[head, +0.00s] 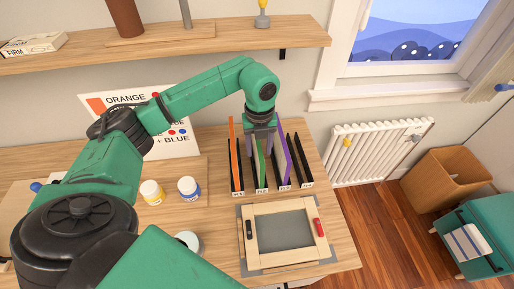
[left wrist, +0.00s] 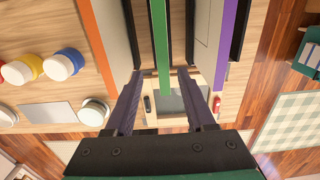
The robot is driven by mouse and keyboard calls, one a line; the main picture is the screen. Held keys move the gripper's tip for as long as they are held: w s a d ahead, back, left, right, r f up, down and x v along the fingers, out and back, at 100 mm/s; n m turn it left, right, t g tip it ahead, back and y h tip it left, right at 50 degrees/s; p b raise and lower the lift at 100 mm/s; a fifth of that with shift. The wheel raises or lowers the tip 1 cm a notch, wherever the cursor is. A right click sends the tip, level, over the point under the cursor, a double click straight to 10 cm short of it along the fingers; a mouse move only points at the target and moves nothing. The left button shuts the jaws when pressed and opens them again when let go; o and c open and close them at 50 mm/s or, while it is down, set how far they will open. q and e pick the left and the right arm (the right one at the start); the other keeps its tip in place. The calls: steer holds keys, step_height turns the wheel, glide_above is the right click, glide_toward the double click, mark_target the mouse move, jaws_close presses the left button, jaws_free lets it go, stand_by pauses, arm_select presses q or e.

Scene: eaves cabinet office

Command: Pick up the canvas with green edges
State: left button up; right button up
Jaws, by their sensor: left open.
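The canvas with green edges (head: 260,170) stands upright in a dark slotted rack on the desk, between an orange-edged canvas (head: 234,160) and a purple-edged canvas (head: 283,155). My left gripper (head: 261,148) is open, pointing down at the green-edged canvas. In the left wrist view, the green edge (left wrist: 160,45) runs between the two fingers (left wrist: 160,78), with a gap on each side. I cannot tell how deep the fingers reach around it. My right gripper is not in view.
A wooden frame with a grey panel (head: 254,211) lies in front of the rack. Paint jars (head: 189,188) stand to the left. A colour-mixing sign (head: 176,140) leans behind my left arm. A shelf (head: 190,42) hangs above.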

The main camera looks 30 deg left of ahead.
mark_target(261, 152)
arm_select(q)
steer(key=f+p, duration=0.1)
steer(key=f, duration=0.1)
steer(key=w+f+p, duration=0.1)
steer(key=f, duration=0.1)
steer(key=shift+p, duration=0.4)
step_height(261, 152, down, 3)
steer(key=shift+r, duration=0.2)
steer(key=shift+s+f, duration=0.1)
steer(key=shift+s, duration=0.05)
steer(key=c, duration=0.4)
jaws_close()
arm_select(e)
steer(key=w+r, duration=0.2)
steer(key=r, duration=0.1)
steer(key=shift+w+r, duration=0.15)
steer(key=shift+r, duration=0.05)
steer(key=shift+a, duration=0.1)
